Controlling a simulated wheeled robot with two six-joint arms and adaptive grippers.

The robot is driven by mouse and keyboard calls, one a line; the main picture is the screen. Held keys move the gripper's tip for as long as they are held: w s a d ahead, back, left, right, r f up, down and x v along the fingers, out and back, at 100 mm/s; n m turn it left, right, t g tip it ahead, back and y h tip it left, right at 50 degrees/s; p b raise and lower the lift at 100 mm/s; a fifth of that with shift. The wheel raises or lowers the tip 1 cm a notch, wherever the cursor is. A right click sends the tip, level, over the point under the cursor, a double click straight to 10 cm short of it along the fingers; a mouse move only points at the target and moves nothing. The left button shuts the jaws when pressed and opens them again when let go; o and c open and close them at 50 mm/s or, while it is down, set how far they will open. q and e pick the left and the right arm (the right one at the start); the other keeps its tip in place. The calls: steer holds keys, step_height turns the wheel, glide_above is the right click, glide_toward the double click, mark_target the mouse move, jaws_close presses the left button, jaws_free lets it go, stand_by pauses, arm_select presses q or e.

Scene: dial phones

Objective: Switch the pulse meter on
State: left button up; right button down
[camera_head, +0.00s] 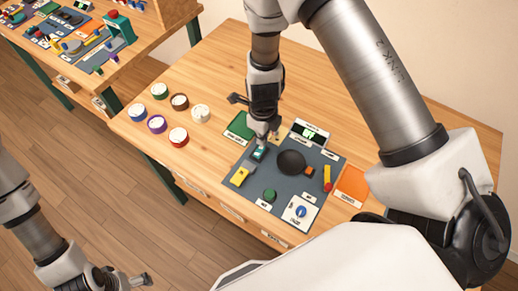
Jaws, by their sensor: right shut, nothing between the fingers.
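A dark grey panel (240,194) on the wooden table carries several controls. My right gripper (262,138) is shut and empty, pointing down just above a small teal switch (258,153) at the panel's upper left; I cannot tell whether it touches. A small display (310,134) with lit green characters stands at the panel's back edge; its text is too small to read. The labels are also too small, so I cannot tell which part is marked as the pulse meter. My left gripper (143,281) is low at the bottom left, away from the table; its fingers are unclear.
On the panel are a black round knob (291,162), a yellow block (239,176), a green button (269,195), a red-and-yellow lever (327,180) and a white dial card (300,212). Several round coloured-rim dials (157,124) stand left. A second cluttered table (150,45) is behind.

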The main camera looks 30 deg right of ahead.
steer(key=shift+f+b, duration=0.8)
steer(key=shift+f, duration=0.45)
stand_by(0.8)
steer(key=shift+r, duration=0.1)
step_height(320, 180, up, 7)
steer(key=p, duration=0.8)
steer(key=shift+p, duration=0.35)
